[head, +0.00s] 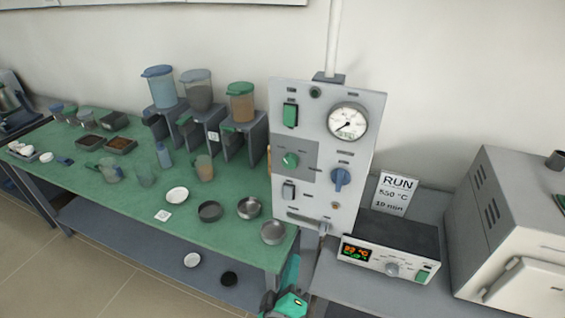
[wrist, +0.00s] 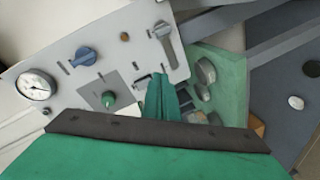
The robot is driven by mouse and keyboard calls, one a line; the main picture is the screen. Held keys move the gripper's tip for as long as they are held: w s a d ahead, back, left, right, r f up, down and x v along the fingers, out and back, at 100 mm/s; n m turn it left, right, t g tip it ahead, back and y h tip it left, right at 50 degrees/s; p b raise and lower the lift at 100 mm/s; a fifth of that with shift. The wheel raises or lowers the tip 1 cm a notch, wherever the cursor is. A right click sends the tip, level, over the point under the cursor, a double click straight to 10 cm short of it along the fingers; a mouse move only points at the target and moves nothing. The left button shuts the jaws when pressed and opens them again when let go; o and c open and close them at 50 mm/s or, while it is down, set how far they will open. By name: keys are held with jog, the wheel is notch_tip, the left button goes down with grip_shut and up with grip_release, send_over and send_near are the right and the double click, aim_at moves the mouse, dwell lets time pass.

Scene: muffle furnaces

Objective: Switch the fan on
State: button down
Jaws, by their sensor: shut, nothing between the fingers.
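A light grey control panel (head: 325,205) stands upright at the bench's right end. The labels are too small to read, so I cannot tell which control is the fan's. My gripper (head: 292,264) is shut and empty, low in front of the panel's bottom edge. In the wrist view its green fingers (wrist: 160,80) point at the panel (wrist: 125,40) and hide part of it. The green knob (wrist: 108,98) is beside them.
A green-topped bench (head: 110,210) on the left holds several dispensers, bowls and cups. Right of the panel are a controller box (head: 390,245) with a lit display, a RUN sign (head: 397,193) and a grey furnace (head: 520,230). The floor (head: 120,285) in front is clear.

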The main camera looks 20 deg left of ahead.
aim_at(287, 124)
jog(key=w+a+r+n+h, duration=0.1)
jog(key=w+a+r+n, duration=0.15)
jog(key=r, duration=0.55)
jog(key=w+a+r+n, duration=0.1)
jog(key=w+a+r, duration=0.2)
jog(key=r, duration=0.6)
jog(key=s+a+r, duration=0.1)
jog(key=r, duration=0.5)
jog(key=s+a+r+n+h, duration=0.1)
jog(key=s+a+r, duration=0.1)
jog(key=r, duration=0.5)
jog(key=shift+r+t, duration=0.3)
jog(key=w, duration=0.4)
jog(key=w+f, duration=0.1)
jog(key=w, duration=0.4)
jog(key=w+f, duration=0.1)
jog(key=w, duration=0.3)
jog(key=shift+w+d, duration=0.2)
jog(key=shift+w, duration=0.1)
jog(key=shift+a, duration=0.1)
